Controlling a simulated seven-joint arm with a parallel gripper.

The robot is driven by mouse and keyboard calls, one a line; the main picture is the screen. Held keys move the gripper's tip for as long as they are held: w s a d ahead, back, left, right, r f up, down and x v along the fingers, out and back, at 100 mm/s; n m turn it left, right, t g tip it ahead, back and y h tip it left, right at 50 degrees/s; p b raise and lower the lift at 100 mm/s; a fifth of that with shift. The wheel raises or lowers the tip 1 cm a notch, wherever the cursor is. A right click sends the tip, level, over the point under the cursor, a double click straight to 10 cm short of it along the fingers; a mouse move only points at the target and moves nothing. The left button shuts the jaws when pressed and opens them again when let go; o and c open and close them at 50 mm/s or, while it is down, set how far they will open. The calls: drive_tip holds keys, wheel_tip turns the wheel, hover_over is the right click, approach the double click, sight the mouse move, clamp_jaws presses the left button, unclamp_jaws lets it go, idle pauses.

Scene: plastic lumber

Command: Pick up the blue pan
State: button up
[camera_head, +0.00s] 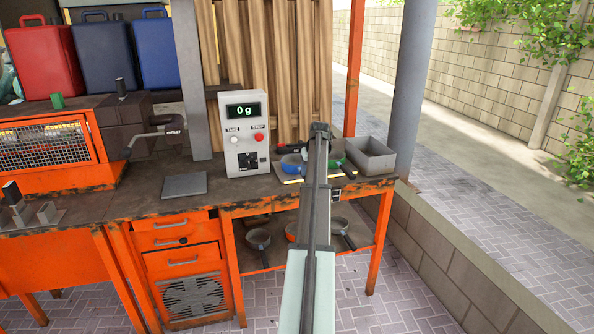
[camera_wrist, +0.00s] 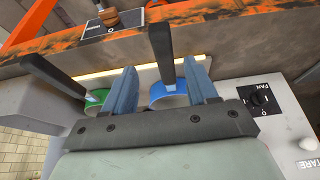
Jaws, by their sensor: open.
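The blue pan (camera_head: 292,163) sits on the right part of the workbench in the head view, partly hidden by my arm. In the wrist view the blue pan (camera_wrist: 170,93) shows between the two fingers of my gripper (camera_wrist: 162,70), its black handle pointing up in the picture. The fingers are apart, one on each side of the pan and handle in the picture. I cannot tell how far above it they are. My gripper's fingers cannot be made out in the head view.
A green pan (camera_wrist: 95,98) lies close beside the blue one, its black handle slanting outward. A grey bin (camera_head: 370,158) stands to the right and a control box (camera_head: 243,133) reading 0 g to the left. More pans (camera_head: 258,238) sit on the shelf below.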

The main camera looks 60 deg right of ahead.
drive_tip(key=shift+w+x, duration=0.2)
drive_tip(key=shift+x, duration=1.6)
drive_tip(key=shift+w+x, duration=0.25)
drive_tip(key=shift+x, duration=1.5)
drive_tip(key=shift+r, duration=0.2)
drive_tip(key=shift+c, duration=0.3)
clamp_jaws()
